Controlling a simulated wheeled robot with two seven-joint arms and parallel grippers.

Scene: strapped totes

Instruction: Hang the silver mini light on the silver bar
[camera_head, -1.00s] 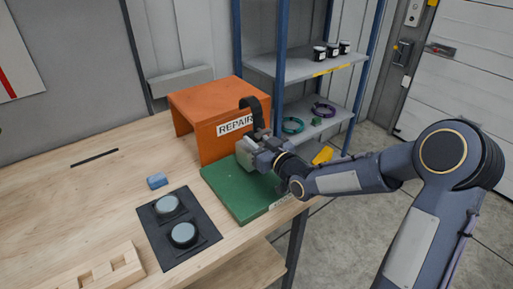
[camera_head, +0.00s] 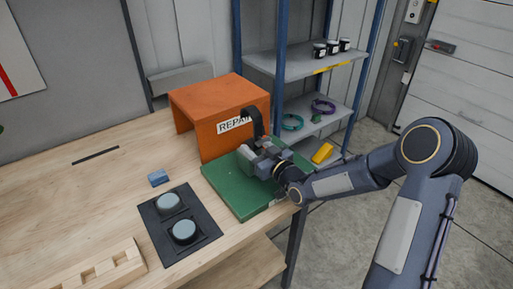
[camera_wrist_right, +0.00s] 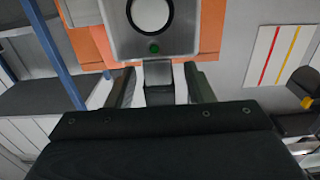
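The silver mini light (camera_head: 246,157) has a boxy silver body and a black hook (camera_head: 256,120) on top. It is upright over the green pad, in front of the orange box. The exact contact is hard to see. I cannot make out the silver bar. My left gripper is out of view.
The orange REPAIR box (camera_head: 202,105) stands close behind the light. The green pad (camera_head: 238,203) lies underneath. A black plate (camera_head: 160,232) with two round pieces, a blue block (camera_head: 159,178) and a wooden rack (camera_head: 95,275) are to the left. A blue-framed shelf (camera_head: 300,66) stands behind.

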